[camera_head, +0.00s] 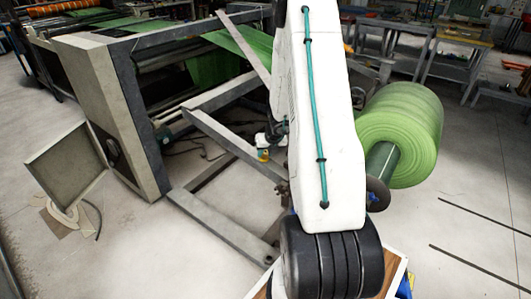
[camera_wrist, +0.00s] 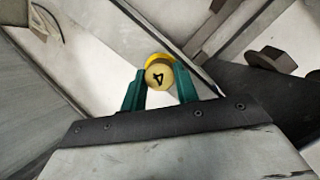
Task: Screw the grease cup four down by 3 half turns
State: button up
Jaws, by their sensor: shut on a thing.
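The grease cup four is a small round yellow cap (camera_wrist: 159,75) with a black "4" on its pale face, in the middle of the wrist view. The "4" appears rotated in the picture. My gripper (camera_wrist: 160,88) has its two green fingers on either side of the cap and is shut on it. A yellow rim shows above the face. In the head view the small yellow cup (camera_head: 263,155) shows beside my white arm, low by the machine frame. My fingers there are small and mostly hidden by the arm.
A grey steel machine frame (camera_head: 215,135) with diagonal bars surrounds the spot. A green film roll (camera_head: 402,130) on a shaft stands at the right. A grey open panel (camera_head: 66,165) leans at the left.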

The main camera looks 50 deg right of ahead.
dwell(0.4)
jog(key=o, duration=1)
jog(key=v, duration=0.7)
jog(key=shift+s+r, duration=0.2)
jog(key=shift+r, duration=0.15)
